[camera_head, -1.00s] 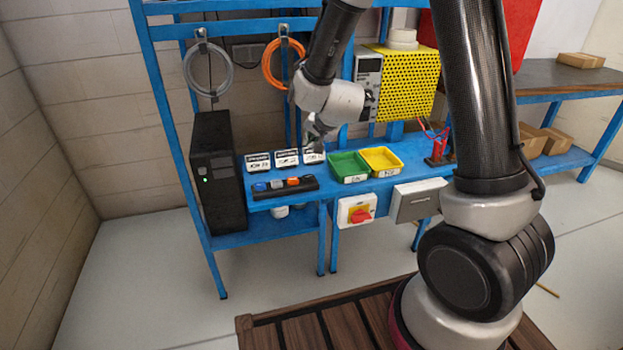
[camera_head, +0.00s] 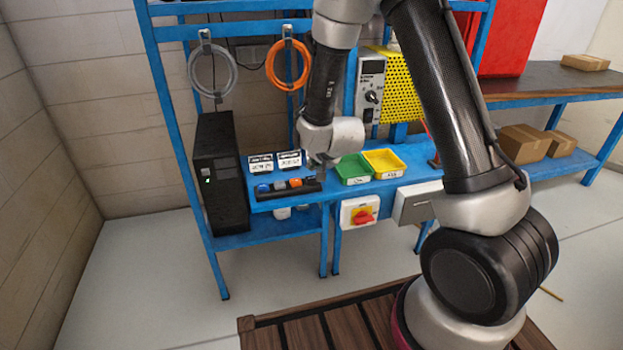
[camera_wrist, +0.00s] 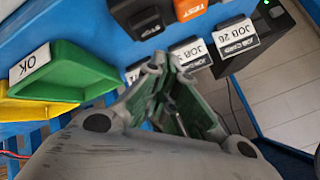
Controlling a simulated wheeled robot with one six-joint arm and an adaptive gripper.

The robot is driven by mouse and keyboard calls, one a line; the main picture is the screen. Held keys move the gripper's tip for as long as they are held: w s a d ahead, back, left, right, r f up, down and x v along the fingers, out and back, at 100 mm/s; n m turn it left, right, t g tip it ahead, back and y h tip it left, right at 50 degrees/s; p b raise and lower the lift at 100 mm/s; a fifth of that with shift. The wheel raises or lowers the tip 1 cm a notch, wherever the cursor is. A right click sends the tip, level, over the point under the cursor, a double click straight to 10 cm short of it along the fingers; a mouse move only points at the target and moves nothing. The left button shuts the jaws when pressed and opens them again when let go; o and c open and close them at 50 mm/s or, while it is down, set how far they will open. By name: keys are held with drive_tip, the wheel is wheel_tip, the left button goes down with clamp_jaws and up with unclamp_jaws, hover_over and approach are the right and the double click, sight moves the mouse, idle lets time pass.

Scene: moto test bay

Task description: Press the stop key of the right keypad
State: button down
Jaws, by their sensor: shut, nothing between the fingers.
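My gripper (camera_wrist: 167,72) is shut and empty in the wrist view. In the head view its end is small and mostly hidden by my wrist. A low black strip (camera_head: 302,192) on the blue bench carries blue, grey and orange blocks, with a dark one at its right end by my wrist.
Job cards (camera_head: 261,164) stand behind the strip. A green bin (camera_head: 354,180) and a yellow bin (camera_head: 397,174) are right of my gripper. A black tower (camera_head: 221,205) stands left. A red rotary switch (camera_head: 362,215) is on the bench front.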

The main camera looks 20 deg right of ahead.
drive_tip(key=shift+f, duration=0.6)
drive_tip(key=shift+f, duration=0.1)
idle(1.0)
drive_tip(key=shift+f, duration=0.3)
drive_tip(key=shift+f, duration=0.5)
idle(0.6)
idle(0.3)
drive_tip(key=shift+r, duration=0.9)
drive_tip(key=shift+r, duration=2.55)
